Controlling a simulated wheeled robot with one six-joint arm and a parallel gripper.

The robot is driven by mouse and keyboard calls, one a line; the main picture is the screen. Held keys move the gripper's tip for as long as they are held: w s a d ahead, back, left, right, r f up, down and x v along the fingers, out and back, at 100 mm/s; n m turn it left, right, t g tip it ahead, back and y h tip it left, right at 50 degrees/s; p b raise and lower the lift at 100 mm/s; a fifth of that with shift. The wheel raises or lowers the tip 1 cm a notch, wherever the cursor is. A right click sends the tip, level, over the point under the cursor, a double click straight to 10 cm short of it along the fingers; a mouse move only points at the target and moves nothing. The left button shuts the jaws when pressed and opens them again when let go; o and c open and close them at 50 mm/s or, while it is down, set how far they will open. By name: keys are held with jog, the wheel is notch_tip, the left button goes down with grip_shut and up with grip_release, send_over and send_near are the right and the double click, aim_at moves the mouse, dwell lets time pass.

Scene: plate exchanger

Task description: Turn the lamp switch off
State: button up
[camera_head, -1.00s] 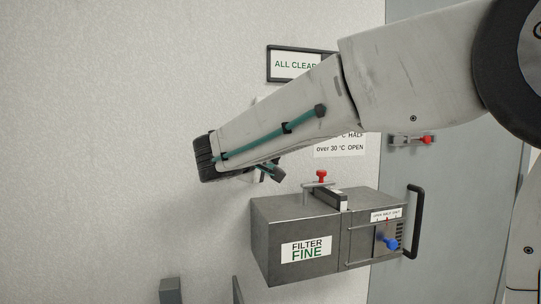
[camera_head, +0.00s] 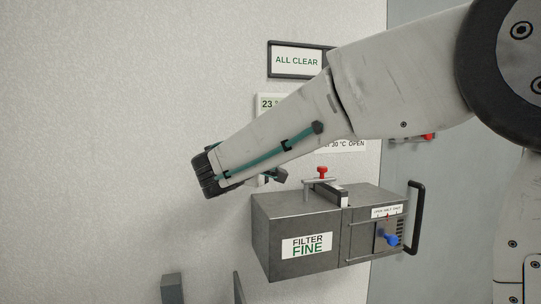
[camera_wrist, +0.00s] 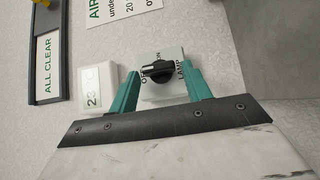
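The lamp switch (camera_wrist: 177,91) is a white plate with a black rotary knob (camera_wrist: 157,71), marked LAMP and ON, with a second label partly hidden. The knob's bar lies roughly across the wrist view; its exact setting is hard to read. My gripper (camera_wrist: 162,73) is open, with one green finger on each side of the knob. I cannot tell whether either finger touches it. In the head view, my gripper (camera_head: 270,177) shows only partly beneath my arm, and the switch is hidden there.
A thermometer display (camera_wrist: 99,90) reading 23 is left of the switch, near an ALL CLEAR sign (camera_wrist: 47,66). Below my gripper, a grey FILTER box (camera_head: 285,230) juts from the wall with a red-knobbed clamp (camera_head: 322,172), a blue knob (camera_head: 391,240) and a black handle (camera_head: 415,215).

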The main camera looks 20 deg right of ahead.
jog(key=shift+o, duration=0.6)
jog(key=v, duration=0.7)
jog(key=shift+s+a, duration=0.3)
jog(key=shift+d, duration=0.1)
